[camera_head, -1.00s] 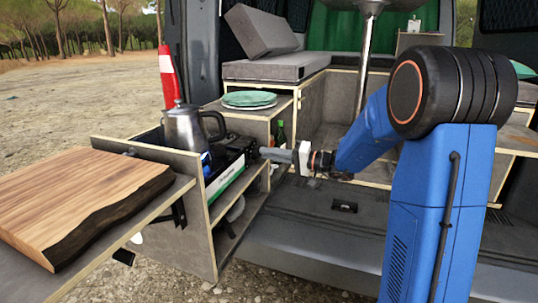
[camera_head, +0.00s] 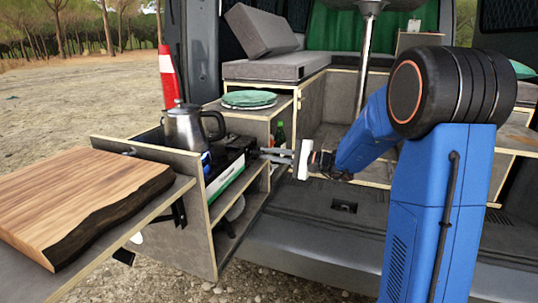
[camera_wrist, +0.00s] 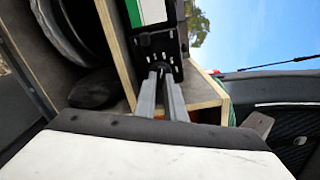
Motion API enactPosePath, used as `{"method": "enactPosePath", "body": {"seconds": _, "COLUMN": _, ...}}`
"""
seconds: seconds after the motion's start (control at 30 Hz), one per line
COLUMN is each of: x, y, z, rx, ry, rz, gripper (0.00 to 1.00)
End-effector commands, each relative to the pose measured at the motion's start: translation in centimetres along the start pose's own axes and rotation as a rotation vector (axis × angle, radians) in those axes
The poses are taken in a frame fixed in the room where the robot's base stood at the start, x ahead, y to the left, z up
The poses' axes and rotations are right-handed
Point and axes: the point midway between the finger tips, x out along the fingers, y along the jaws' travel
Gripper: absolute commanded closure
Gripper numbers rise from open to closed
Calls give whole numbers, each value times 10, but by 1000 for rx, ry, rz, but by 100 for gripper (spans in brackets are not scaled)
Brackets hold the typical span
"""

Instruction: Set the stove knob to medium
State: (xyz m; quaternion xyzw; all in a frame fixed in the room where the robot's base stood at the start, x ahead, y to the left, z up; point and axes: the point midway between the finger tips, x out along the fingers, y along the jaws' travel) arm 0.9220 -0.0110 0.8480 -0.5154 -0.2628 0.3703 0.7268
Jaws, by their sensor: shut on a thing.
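The camp stove (camera_head: 228,178) sits in the pull-out kitchen box, with a black top and a white and green side. Its black end (camera_wrist: 157,42) shows at the top of the wrist view. My gripper (camera_head: 264,154) reaches in from the right to that end. In the wrist view its two grey fingers (camera_wrist: 162,72) are close together and shut at the black end. The knob lies at the fingertips and is mostly hidden, so its setting cannot be read. A steel kettle (camera_head: 184,129) with a dark handle stands at the stove.
A wooden board (camera_head: 85,200) lies on the shelf at left. Green plates (camera_head: 249,99) sit on the cabinet behind, and a green bottle (camera_head: 280,132) stands just behind my fingers. The lower shelf (camera_head: 240,222) holds dishes. The van floor at right is open.

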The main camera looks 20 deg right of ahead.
Motion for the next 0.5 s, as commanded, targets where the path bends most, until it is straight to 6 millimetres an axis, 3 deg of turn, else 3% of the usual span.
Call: {"method": "enactPosePath", "body": {"seconds": 0.5, "x": -1, "y": 1, "z": -1, "rx": 84, "ry": 2, "rz": 1, "gripper": 100}}
